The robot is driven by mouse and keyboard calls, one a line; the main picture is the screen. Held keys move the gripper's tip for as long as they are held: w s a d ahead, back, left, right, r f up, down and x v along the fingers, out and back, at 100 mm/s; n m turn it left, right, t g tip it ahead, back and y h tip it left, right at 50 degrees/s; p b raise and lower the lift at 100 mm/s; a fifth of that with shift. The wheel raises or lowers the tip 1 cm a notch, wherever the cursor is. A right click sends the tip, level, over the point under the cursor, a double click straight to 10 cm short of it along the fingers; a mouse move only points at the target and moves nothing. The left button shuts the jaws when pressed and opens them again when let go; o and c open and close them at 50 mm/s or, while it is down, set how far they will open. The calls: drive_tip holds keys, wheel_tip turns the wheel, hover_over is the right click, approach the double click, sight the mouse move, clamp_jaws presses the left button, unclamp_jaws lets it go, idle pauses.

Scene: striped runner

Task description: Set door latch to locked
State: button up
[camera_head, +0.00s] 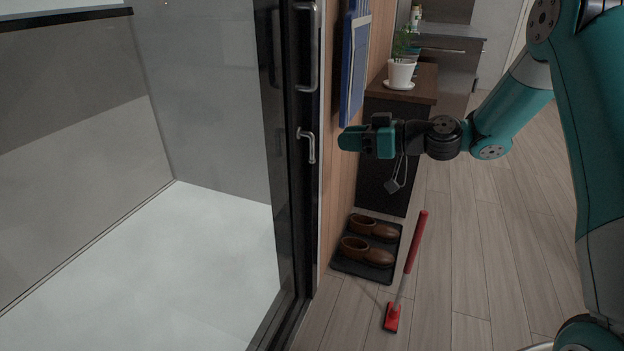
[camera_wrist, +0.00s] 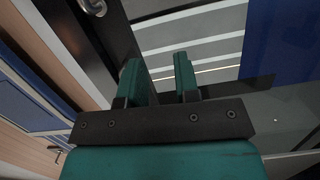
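The door latch (camera_head: 308,147) is a small silver lever on the dark door frame (camera_head: 298,215), below a long pull handle. Its arm bends down at the right end. My gripper (camera_head: 347,141) is just right of the latch at about the same height, with a gap between them in the picture. In the wrist view its two teal fingers (camera_wrist: 158,72) stand apart with nothing between them. A silver metal fitting (camera_wrist: 94,6) on a dark strip shows at that view's top edge, cut off; I cannot tell whether it is the latch or the handle.
The pull handle (camera_head: 306,48) is above the latch. A blue panel (camera_head: 352,70) hangs on the wood wall close above my gripper. A cabinet (camera_head: 385,170) with a potted plant (camera_head: 401,73), a shoe tray (camera_head: 340,264) and a red-handled tool (camera_head: 414,245) are nearby. Floor at right is clear.

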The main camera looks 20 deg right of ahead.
sight(312, 144)
drive_tip(key=w+d+f+m+t+b, duration=0.1)
drive_tip(key=w+d+f+t+b, duration=0.25)
drive_tip(key=d+f, duration=0.4)
drive_tip(key=shift+t+h, duration=0.25)
drive_tip(key=shift+h, duration=0.05)
drive_tip(key=p+x, duration=0.1)
drive_tip(key=x, duration=0.4)
drive_tip(key=p+x, duration=0.1)
drive_tip(key=x, duration=0.5)
drive_tip(key=f+p+x, duration=0.1)
drive_tip(key=x, duration=0.5)
drive_tip(key=shift+a, duration=0.1)
drive_tip(key=shift+c, duration=0.3)
clamp_jaws()
